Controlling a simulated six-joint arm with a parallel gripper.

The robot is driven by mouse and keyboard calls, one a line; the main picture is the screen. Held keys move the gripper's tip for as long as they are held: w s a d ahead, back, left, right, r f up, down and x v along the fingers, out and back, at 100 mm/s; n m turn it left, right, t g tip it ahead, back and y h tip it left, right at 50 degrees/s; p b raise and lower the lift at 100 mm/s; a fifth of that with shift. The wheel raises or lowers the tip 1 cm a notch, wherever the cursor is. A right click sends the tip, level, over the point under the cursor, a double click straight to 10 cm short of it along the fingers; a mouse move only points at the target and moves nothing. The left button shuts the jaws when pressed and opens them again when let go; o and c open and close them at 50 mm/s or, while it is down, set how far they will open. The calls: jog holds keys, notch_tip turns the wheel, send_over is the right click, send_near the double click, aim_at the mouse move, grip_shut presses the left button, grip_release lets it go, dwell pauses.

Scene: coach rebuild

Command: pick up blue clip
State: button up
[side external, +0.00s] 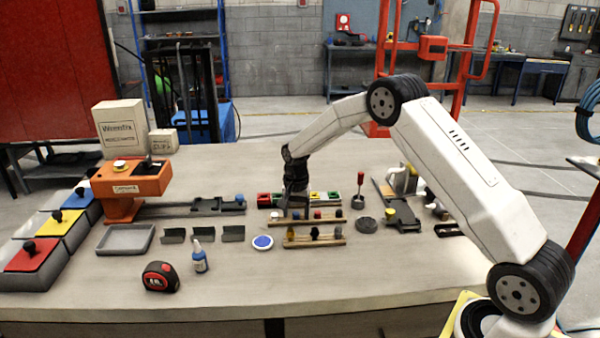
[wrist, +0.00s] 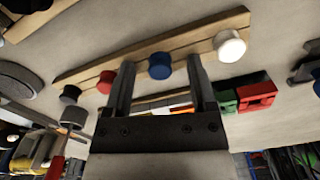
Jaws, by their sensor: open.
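My gripper (wrist: 160,60) is open and points down over a wooden rack (wrist: 196,45) of round-headed pieces. A blue round-headed piece (wrist: 160,66) shows between the two fingers in the wrist view; I see no contact. I cannot tell for sure whether it is the blue clip. Behind the fingers, a row of blocks includes a green one (wrist: 228,101) and a red one (wrist: 257,91). The fingers hide part of that row. In the side external view my gripper (side external: 296,206) hangs among the racks and hides part of the block row (side external: 265,200).
White (wrist: 229,46), red (wrist: 106,81) and black (wrist: 70,94) heads flank the blue one. A second wooden rack (side external: 328,243) stands nearer the front. A dark round disc (side external: 367,225) and a red-handled tool (side external: 361,188) are right.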

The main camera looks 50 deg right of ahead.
dwell(0.3)
grip_shut()
jog(key=shift+r, duration=0.15)
jog(key=shift+r, duration=1.35)
jog(key=s+a+r, duration=0.2)
jog(key=s+r, duration=0.8)
jog(key=s, duration=0.3)
jog(key=shift+s+a, duration=0.4)
jog(key=shift+w, duration=0.1)
